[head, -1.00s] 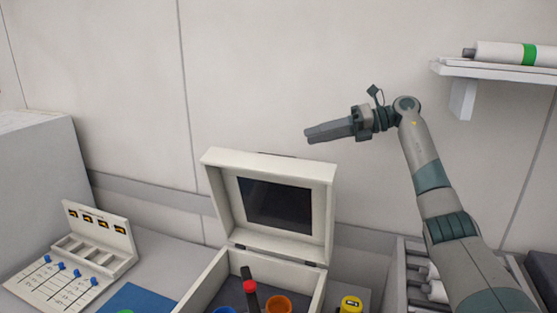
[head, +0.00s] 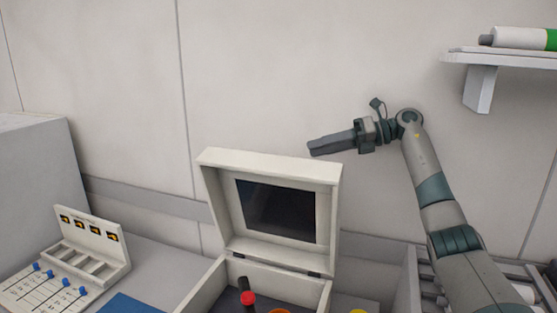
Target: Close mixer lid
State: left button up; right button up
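The mixer is a white box with a hinged lid (head: 328,205) standing open, tilted slightly back, with a dark window in its middle. Its base (head: 205,287) is cut off by the bottom edge. A red-capped dark item (head: 247,298) and part of an orange round item (head: 279,311) show inside. My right gripper (head: 311,149) points left, just above and behind the lid's top right edge, apparently apart from it. Its fingers look together, with nothing visible between them. My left gripper is not in view.
A panel with blue sliders (head: 45,284) and a blue mat (head: 132,304) lie left of the mixer. A grey cabinet (head: 35,170) stands at far left. A wall shelf (head: 510,58) with a white and green cylinder (head: 520,38) is at upper right. A rack (head: 414,285) stands right of the mixer.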

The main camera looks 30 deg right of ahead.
aim_at(278, 158)
jog(key=p+x, duration=0.4)
jog(key=x, duration=0.6)
jog(key=shift+w+a, duration=0.2)
jog(key=shift+a, duration=0.05)
jog(key=shift+w+a+f+p, duration=0.35)
jog(key=shift+w+a+p, duration=0.05)
jog(key=shift+a, duration=0.15)
grip_shut()
